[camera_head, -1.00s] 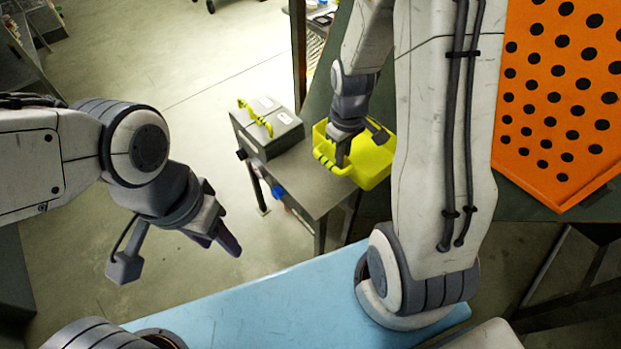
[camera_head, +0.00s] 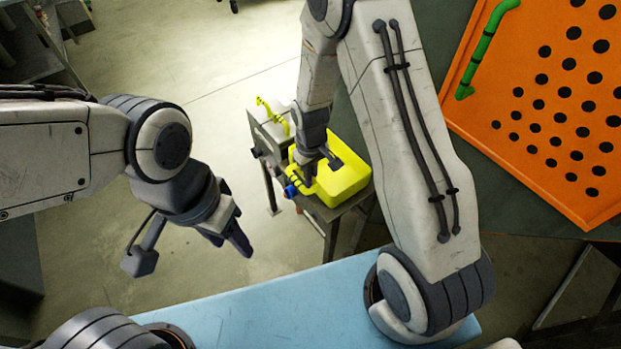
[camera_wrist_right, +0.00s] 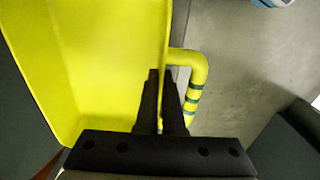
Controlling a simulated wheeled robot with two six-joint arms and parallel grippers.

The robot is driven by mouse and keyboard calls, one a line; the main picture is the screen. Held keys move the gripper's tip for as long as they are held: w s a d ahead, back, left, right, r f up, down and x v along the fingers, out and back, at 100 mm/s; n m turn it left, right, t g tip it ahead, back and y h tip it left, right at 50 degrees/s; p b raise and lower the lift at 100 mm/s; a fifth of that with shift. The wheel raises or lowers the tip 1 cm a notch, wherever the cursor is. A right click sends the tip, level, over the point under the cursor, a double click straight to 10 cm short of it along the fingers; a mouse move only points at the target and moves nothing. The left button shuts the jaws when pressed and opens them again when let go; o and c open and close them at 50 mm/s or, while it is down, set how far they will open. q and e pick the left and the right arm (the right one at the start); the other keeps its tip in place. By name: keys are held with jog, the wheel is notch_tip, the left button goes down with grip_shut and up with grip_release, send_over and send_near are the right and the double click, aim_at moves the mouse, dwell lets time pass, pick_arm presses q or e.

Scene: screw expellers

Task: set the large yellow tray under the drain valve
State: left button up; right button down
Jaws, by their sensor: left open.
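The large yellow tray (camera_head: 345,182) is at the small grey table beyond the blue surface; it also fills the left of the right wrist view (camera_wrist_right: 95,70). My right gripper (camera_head: 308,178) is at the tray's left side. In the wrist view its fingers (camera_wrist_right: 161,90) straddle the tray's side wall, just inside the yellow handle with green bands (camera_wrist_right: 193,95). It looks shut on that wall. The tray looks upright; whether it touches the table is unclear. My left gripper (camera_head: 240,236) is open and empty over the floor. I cannot clearly identify the drain valve.
A grey box (camera_head: 262,130) with a yellow handle stands left of the tray. A blue knob-like part (camera_head: 291,191) shows at the table's front. An orange perforated panel (camera_head: 560,120) with a green handle (camera_head: 487,45) is at right. A blue surface (camera_head: 270,305) lies in front.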

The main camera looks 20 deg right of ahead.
jog(key=shift+f, duration=0.2)
jog(key=c, duration=1)
grip_release()
jog(key=shift+c, duration=0.2)
